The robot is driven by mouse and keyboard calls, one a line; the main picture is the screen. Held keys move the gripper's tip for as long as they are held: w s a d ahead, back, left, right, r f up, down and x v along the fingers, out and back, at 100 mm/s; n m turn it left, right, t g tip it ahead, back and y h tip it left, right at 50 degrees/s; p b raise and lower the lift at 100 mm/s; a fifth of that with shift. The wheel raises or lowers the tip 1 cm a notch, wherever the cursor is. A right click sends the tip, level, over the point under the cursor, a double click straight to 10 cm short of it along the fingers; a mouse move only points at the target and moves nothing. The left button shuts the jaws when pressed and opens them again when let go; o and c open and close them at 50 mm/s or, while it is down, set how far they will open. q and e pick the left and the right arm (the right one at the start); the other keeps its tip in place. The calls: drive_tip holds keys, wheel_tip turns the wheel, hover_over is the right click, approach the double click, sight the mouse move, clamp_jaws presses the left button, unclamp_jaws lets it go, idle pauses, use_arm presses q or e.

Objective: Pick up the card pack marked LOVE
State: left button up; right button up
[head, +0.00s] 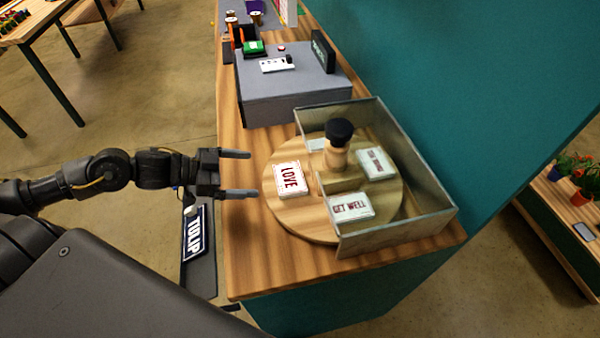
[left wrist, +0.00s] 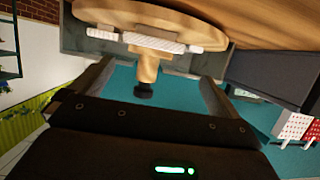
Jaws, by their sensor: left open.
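The card pack marked LOVE (head: 289,179) lies flat on the left part of a round wooden turntable (head: 272,205), outside the clear box. My left gripper (head: 253,174) is open and empty, just left of the pack, its fingers pointing towards it. A gap remains between fingertips and pack. In the left wrist view, which is upside down, a white pack edge (left wrist: 160,42) shows ahead between my fingers (left wrist: 155,85), under the wooden disc; its lettering cannot be read there. My right gripper is not in view.
A clear-walled box (head: 400,235) covers the turntable's right part, with a GET WELL pack (head: 350,207), another pack (head: 376,163) and a black-topped wooden knob (head: 339,133). A grey block (head: 290,90) stands behind.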

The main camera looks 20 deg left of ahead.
sight(289, 177)
use_arm(q)
drive_tip(key=shift+s, duration=0.1)
drive_tip(key=shift+w+d, duration=0.3)
drive_tip(key=shift+d, duration=0.25)
drive_tip(key=shift+w+d, duration=0.25)
drive_tip(key=shift+d, duration=0.25)
drive_tip(key=shift+p+x, duration=0.5)
drive_tip(key=shift+x, duration=0.55)
drive_tip(key=shift+w+d+f, duration=0.1)
drive_tip(key=shift+d+f, duration=0.05)
drive_tip(key=shift+f, duration=0.05)
drive_tip(key=shift+d+f, duration=0.1)
drive_tip(key=shift+w+d, duration=0.15)
drive_tip(key=shift+d, duration=0.05)
drive_tip(key=p+x, duration=0.2)
drive_tip(key=x, duration=0.2)
drive_tip(key=shift+d, duration=0.25)
drive_tip(key=shift+w+d+f, duration=0.1)
drive_tip(key=shift+d+f, duration=0.05)
drive_tip(key=shift+f, duration=0.1)
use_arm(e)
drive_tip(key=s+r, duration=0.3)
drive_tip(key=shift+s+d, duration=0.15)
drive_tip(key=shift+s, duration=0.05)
use_arm(q)
drive_tip(key=c, duration=0.7)
